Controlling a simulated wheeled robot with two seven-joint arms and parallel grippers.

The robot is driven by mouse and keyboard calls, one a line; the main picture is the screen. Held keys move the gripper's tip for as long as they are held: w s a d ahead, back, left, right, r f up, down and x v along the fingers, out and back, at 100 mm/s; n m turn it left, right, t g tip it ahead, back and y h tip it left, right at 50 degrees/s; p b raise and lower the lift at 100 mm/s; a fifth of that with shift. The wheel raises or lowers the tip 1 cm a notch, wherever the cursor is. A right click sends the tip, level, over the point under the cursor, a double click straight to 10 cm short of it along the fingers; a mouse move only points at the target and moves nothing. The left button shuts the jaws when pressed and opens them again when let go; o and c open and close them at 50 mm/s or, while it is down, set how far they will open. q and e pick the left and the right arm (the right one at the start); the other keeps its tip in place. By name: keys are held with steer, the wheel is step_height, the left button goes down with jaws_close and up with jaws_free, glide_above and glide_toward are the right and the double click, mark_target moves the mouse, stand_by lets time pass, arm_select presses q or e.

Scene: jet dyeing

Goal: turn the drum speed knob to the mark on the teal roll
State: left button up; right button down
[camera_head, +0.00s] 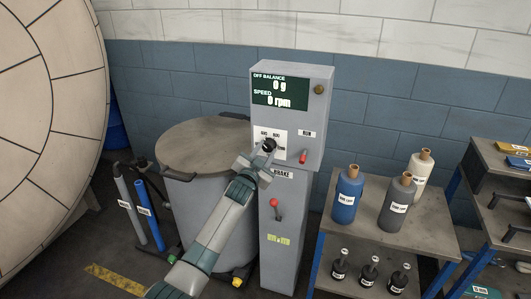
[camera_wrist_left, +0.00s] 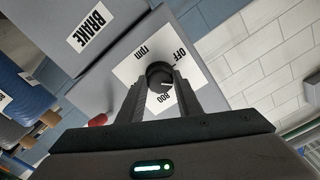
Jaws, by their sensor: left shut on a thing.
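The drum speed knob (camera_wrist_left: 160,78) is a round black dial with a light pointer line, on a white label plate on the grey control cabinet (camera_head: 291,180). The plate carries OFF, 800 and rpm markings in the left wrist view. My left gripper (camera_head: 266,152) reaches the knob from below, and in the left wrist view its two fingers (camera_wrist_left: 160,90) are closed on the knob's sides. The knob also shows in the head view (camera_head: 270,145), partly hidden by my gripper. The cabinet display (camera_head: 280,92) reads off balance 0 g and speed 0 rpm. No teal roll can be made out clearly.
A red-tipped RUN switch (camera_head: 304,157) and a red-knobbed BRAKE lever (camera_head: 274,204) sit near the knob. A lidded grey drum (camera_head: 205,145) stands left of the cabinet. A bench (camera_head: 375,228) with blue, grey and cream bottles stands at right.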

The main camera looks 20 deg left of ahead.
arm_select(q)
steer(key=shift+m, duration=1.4)
steer(key=o, duration=1)
steer(key=shift+o, duration=0.2)
